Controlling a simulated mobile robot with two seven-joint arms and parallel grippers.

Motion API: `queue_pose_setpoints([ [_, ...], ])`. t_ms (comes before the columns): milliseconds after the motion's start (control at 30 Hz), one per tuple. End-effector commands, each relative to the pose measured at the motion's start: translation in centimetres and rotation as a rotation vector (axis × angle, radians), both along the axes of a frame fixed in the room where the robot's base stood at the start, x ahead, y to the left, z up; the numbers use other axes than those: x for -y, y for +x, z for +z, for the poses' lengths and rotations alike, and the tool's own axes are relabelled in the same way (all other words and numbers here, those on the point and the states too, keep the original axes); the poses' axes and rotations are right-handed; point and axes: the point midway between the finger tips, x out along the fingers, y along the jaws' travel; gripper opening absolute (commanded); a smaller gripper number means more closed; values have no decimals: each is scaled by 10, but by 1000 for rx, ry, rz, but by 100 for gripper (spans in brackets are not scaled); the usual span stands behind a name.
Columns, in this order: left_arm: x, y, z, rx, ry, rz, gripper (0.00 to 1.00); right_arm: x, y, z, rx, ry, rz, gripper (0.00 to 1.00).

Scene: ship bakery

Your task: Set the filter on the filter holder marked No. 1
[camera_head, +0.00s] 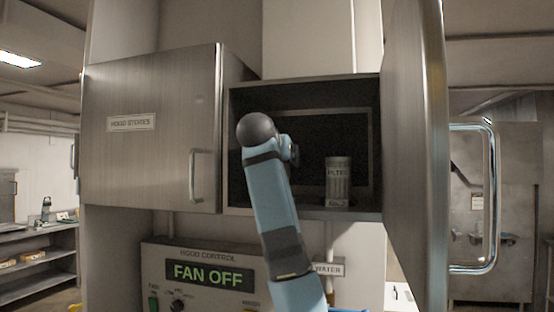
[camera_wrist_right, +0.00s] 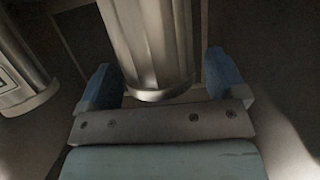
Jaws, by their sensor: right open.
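A second pale cylinder (camera_wrist_right: 20,75) with a framed label stands at the left. My left gripper is out of view.
The cabinet's open steel door (camera_head: 415,150) stands at the right with a long handle (camera_head: 490,200). A closed steel door marked HOOD STORES (camera_head: 150,135) is at the left. Below it is a hood control panel (camera_head: 200,280) reading FAN OFF.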

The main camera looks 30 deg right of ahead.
Motion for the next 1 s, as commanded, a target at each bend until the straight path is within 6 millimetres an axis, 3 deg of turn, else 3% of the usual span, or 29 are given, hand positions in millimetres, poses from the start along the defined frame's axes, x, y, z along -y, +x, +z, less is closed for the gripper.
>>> queue_pose_setpoints([
  [133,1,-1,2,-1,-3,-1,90,0,0,4,0,0,-1,90],
  [267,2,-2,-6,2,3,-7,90,-11,-9,6,5,0,2,90],
  [700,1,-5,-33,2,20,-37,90,-75,-64,31,3,1,2,90],
  [1000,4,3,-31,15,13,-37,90,-88,-75,38,1,1,0,90],
])
